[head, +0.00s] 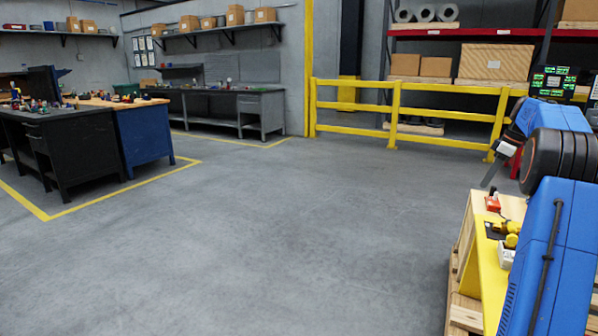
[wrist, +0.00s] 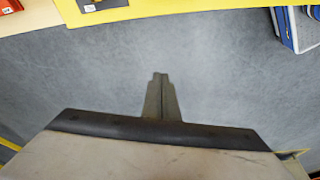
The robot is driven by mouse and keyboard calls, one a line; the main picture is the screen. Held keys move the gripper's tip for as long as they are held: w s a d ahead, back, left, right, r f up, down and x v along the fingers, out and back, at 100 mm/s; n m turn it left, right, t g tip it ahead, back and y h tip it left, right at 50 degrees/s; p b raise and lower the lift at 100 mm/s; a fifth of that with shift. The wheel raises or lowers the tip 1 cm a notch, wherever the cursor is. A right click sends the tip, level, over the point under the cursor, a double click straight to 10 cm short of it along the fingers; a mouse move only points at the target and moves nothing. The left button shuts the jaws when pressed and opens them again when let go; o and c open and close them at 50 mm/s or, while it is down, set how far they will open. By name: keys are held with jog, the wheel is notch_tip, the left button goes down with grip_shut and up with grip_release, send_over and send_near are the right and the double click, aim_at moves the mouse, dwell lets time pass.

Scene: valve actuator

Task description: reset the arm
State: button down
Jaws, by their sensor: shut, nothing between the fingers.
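My gripper (wrist: 160,78) points out over bare grey floor in the wrist view. Its two grey fingers are together with nothing between them. In the head view my blue and black arm is folded at the right edge, and the grey fingers (head: 491,173) stick out to its left, above the workbench. The wooden bench with a yellow top edge (head: 490,290) is partly hidden behind my arm. No valve actuator can be made out clearly.
The bench holds a red item (head: 493,203), a yellow tool (head: 507,228) and a white box (head: 506,256). A yellow railing (head: 400,112) stands behind. Dark workbenches (head: 75,150) stand at left. The middle floor (head: 290,240) is clear.

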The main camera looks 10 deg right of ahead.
jog(key=s+a+r+m+h, duration=0.1)
jog(key=s+a+r, duration=0.1)
jog(key=s+a, duration=0.65)
jog(key=s+a+r+m, duration=0.1)
jog(key=s+a+m, duration=0.15)
jog(key=a, duration=1.05)
jog(key=s+a+r+m+h, duration=0.1)
jog(key=s+a+r, duration=0.1)
jog(key=s+a, duration=0.6)
jog(key=s+a+f+m, duration=0.1)
jog(key=s+a+f, duration=0.4)
jog(key=s, duration=0.3)
jog(key=s+a+f+m+t, duration=0.1)
jog(key=s+a+f, duration=0.5)
jog(key=s, duration=0.2)
jog(key=s+a+f+m+t, duration=0.1)
jog(key=s+a+f, duration=0.4)
jog(key=s, duration=0.4)
jog(key=shift+a+f, duration=0.25)
jog(key=shift+a, duration=0.1)
jog(key=shift+s+m, duration=0.1)
jog(key=shift+m, duration=0.15)
